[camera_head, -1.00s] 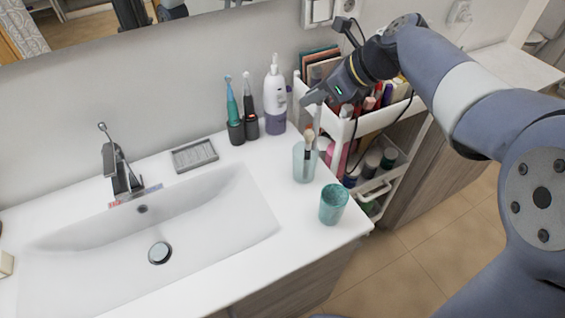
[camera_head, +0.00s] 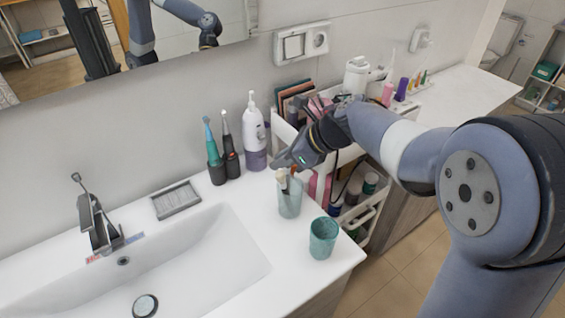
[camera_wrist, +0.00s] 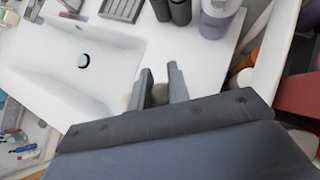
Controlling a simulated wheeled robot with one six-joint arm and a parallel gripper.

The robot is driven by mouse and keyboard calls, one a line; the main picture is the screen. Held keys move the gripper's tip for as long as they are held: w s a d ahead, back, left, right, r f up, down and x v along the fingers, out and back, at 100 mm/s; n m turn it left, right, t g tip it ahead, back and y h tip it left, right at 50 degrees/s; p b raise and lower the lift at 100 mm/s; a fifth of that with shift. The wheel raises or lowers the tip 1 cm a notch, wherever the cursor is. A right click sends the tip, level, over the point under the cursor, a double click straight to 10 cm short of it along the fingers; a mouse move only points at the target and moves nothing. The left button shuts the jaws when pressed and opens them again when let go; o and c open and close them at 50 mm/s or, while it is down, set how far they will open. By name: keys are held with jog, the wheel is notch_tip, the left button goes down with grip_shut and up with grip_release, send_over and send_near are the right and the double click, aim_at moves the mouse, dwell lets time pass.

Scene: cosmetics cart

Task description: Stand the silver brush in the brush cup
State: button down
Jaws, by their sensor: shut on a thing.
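The brush cup (camera_head: 289,201) is a pale translucent glass near the counter's right end. A brush with light bristles (camera_head: 282,180) stands in it. My gripper (camera_head: 277,163) is low over the cup's mouth, with its fingers close to the brush tops. In the wrist view, my gripper (camera_wrist: 161,80) is shut on the silver brush (camera_wrist: 159,93), of which only a small greyish end shows between the fingers. The silver brush is mostly hidden by the fingers and the cup's contents. I cannot tell how deep it is in the cup.
A teal tumbler (camera_head: 323,238) stands right in front of the cup. A pump bottle (camera_head: 254,140) and two electric toothbrushes (camera_head: 222,160) stand behind to the left. The sink (camera_head: 190,265) is at left. A white cart (camera_head: 285,128) full of cosmetics is behind my gripper.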

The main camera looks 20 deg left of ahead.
jog(key=shift+f, duration=0.55)
jog(key=shift+f, duration=0.2)
jog(key=c, duration=1.3)
grip_release()
jog(key=shift+c, duration=0.2)
jog(key=shift+d+r, duration=0.25)
jog(key=shift+r, duration=0.25)
jog(key=v, duration=1.1)
